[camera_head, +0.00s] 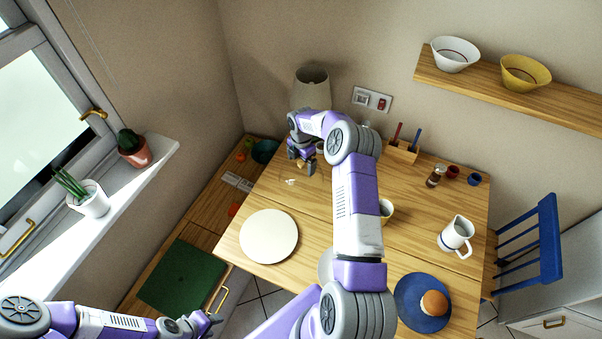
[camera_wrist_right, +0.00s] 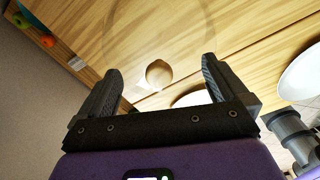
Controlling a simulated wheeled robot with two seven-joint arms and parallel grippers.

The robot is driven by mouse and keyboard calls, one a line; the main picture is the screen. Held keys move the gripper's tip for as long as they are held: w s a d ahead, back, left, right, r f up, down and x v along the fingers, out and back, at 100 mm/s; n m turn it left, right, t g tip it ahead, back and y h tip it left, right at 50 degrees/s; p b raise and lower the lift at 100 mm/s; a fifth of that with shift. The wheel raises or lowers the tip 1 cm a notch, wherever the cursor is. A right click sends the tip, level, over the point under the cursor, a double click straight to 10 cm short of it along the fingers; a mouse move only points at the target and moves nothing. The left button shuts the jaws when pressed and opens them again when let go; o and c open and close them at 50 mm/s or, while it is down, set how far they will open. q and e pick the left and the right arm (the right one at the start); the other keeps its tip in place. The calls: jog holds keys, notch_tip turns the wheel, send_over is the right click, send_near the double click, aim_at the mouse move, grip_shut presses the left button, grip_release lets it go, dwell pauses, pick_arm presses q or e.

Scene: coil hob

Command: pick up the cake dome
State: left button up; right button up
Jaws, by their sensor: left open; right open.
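The cake dome (camera_head: 290,182) looks like clear glass and is hard to make out on the wooden table, below and just in front of my right gripper. In the right wrist view its round knob (camera_wrist_right: 158,74) lies between and beyond the fingertips, with a faint curved outline around it. My right gripper (camera_head: 303,168) is open and empty above the table's far left part; its two fingers also show in the right wrist view (camera_wrist_right: 160,78). I cannot tell the exact gap to the knob. My left gripper (camera_head: 214,319) is open and empty at the lower left, away from the table.
A white round plate (camera_head: 269,236) lies in front of the dome. A lamp (camera_head: 312,88) stands behind my right gripper. A pen holder (camera_head: 401,152), a white jug (camera_head: 456,234) and a blue plate (camera_head: 422,303) with a bun are further right. My right arm crosses the table's middle.

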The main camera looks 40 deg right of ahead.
jog(key=shift+f, duration=0.6)
jog(key=shift+c, duration=0.5)
